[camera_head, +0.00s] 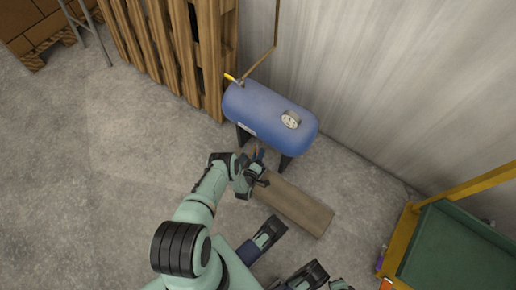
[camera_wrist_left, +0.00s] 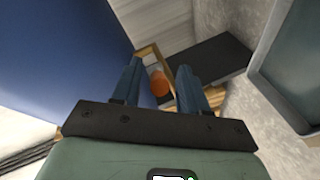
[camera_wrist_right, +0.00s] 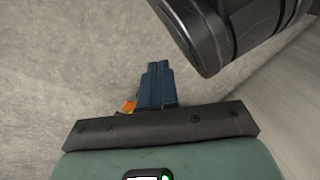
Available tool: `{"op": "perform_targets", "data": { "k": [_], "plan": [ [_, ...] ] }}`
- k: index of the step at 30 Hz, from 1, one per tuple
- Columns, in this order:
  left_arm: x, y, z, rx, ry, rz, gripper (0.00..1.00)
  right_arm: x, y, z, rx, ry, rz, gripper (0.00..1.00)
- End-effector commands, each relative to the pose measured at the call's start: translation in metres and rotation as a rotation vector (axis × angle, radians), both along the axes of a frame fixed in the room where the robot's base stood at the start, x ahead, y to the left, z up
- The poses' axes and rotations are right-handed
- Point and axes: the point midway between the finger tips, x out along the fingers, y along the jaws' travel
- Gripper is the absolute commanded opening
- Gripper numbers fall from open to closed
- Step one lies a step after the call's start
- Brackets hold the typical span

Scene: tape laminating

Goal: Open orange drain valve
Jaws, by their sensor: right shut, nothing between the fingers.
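The orange drain valve shows in the left wrist view as a short orange piece (camera_wrist_left: 160,82), framed between the two fingers. I cannot tell its exact depth from the fingertips. My left gripper (camera_head: 258,154) is open at the lower front side of the blue tank (camera_head: 262,112); its fingers also show apart in the left wrist view (camera_wrist_left: 160,67). The tank hides the valve in the head view. My right gripper (camera_wrist_right: 158,65) is shut and empty above the grey floor. A small orange bit (camera_wrist_right: 128,105) shows left of its fingers; I cannot tell what it is.
The tank stands on dark legs and carries a round gauge (camera_head: 290,120) and a yellow-handled fitting (camera_head: 231,77). A wooden board (camera_head: 295,207) lies in front. Wooden pallets (camera_head: 165,40) stand behind left. A green bin with yellow frame (camera_head: 450,255) is at right. The left floor is clear.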

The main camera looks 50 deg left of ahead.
Motion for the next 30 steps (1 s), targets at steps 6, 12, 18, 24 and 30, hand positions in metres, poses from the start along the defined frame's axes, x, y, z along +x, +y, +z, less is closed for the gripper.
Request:
{"op": "perform_targets", "data": {
  "k": [6, 12, 18, 24, 30],
  "plan": [
    [-0.004, -0.003, 0.002, -0.001, 0.000, -0.001, 0.43, 0.003, 0.000, 0.004, -0.001, -0.010, 0.000, 0.00],
    [-0.030, -0.020, 0.010, -0.003, 0.002, -0.002, 0.43, 0.024, 0.004, 0.028, -0.002, -0.083, 0.005, 0.00],
    [-0.068, -0.043, 0.021, -0.003, 0.003, 0.000, 0.43, 0.011, 0.016, 0.048, 0.022, -0.057, 0.025, 0.00],
    [-0.098, -0.061, 0.027, -0.002, 0.001, 0.000, 0.43, -0.006, 0.024, 0.057, 0.045, -0.011, 0.043, 0.00],
    [-0.110, -0.069, 0.029, 0.000, 0.000, 0.000, 0.43, -0.012, 0.028, 0.060, 0.054, 0.006, 0.049, 0.00]
  ]
}}
